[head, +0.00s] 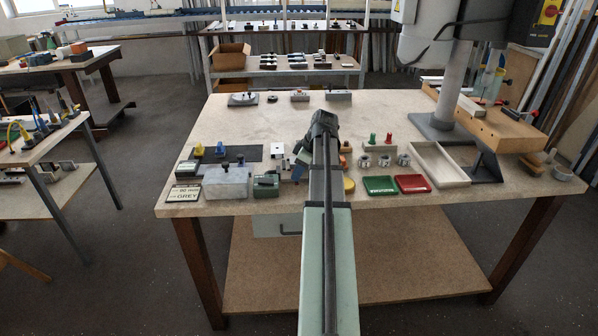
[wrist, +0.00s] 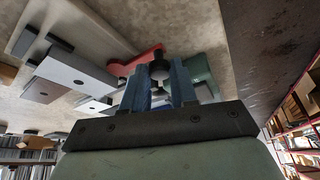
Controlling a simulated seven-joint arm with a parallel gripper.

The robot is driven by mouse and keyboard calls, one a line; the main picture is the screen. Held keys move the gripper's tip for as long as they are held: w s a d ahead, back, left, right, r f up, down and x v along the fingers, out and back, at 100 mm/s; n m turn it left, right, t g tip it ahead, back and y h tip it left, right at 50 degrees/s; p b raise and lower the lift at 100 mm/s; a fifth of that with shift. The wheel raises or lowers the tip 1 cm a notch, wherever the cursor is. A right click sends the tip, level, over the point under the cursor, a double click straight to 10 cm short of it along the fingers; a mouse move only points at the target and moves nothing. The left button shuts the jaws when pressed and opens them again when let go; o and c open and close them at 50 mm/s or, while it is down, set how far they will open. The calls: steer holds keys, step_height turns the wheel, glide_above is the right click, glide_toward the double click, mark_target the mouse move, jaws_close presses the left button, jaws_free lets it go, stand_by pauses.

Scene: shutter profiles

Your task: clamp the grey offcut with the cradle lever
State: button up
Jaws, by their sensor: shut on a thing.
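In the wrist view my gripper (wrist: 160,84) has its two blue fingers on either side of a dark round knob (wrist: 160,70) and is shut on it. The knob stands beside a red bar (wrist: 137,60), which looks like part of the cradle lever; their join is partly hidden. A green block (wrist: 203,72) lies just right of the fingers. Light grey blocks (wrist: 76,70) lie to the left, but I cannot tell whether one is the grey offcut. In the head view my gripper (head: 299,160) is low over the bench, and my arm hides much of the cradle area.
Left of my gripper stand a green box (head: 266,185), a pale grey block (head: 226,182) and a lettered sign (head: 183,193). Right of my arm are green (head: 380,185) and red (head: 413,184) trays and a pale open tray (head: 438,165). The bench's back middle (head: 400,115) is clear.

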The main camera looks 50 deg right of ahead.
jaws_close()
steer(key=shift+s+d, duration=0.1)
steer(key=shift+d, duration=0.05)
steer(key=d+n+y, duration=0.1)
steer(key=n, duration=0.1)
steer(key=s+d+n+g, duration=0.1)
steer(key=d+n, duration=0.1)
steer(key=n, duration=0.1)
steer(key=shift+n+y, duration=0.3)
steer(key=shift+y, duration=0.1)
steer(key=n, duration=0.1)
steer(key=d+n+g, duration=0.1)
steer(key=shift+s+d+n, duration=0.1)
steer(key=shift+d+n, duration=0.15)
steer(key=shift+n, duration=0.05)
steer(key=shift+d+n+g+y, duration=0.3)
steer(key=shift+d+n, duration=0.2)
steer(key=shift+n, duration=0.4)
steer(key=shift+d+n+g+y, duration=0.2)
steer(key=shift+d+n+g, duration=0.25)
steer(key=shift+n, duration=0.45)
steer(key=o, duration=0.8)
jaws_free()
